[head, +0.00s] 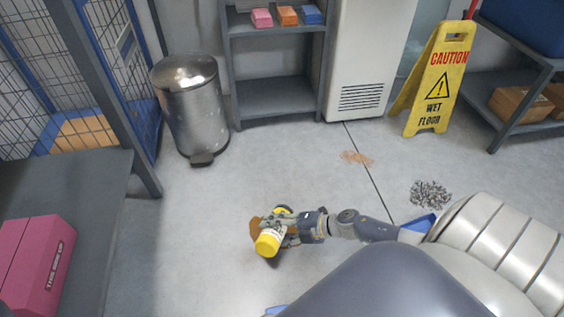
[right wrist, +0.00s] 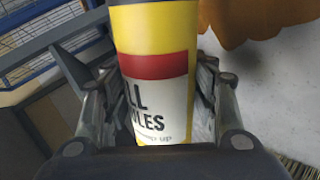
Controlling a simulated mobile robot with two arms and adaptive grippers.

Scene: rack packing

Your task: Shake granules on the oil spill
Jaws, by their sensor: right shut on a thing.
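My right gripper (head: 280,229) is shut on a yellow granule canister (head: 268,243) with a white and red label. In the right wrist view the canister (right wrist: 150,60) stands between both fingers, and part of its lettering reads "LL" and "ULES". It is held above the floor. An amber-brown patch that looks like the oil spill (head: 256,228) shows beside and partly behind the canister. The patch also shows at the top right of the right wrist view (right wrist: 250,18). No granules are seen falling. My left gripper is not in view.
Reddish-brown crumbs (head: 358,158) and a grey heap of bits (head: 430,194) lie on the floor. A yellow wet-floor sign (head: 436,82), a steel bin (head: 190,105) and a grey shelf (head: 275,97) stand behind. A grey table (head: 105,205) with a pink box (head: 38,268) is at left.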

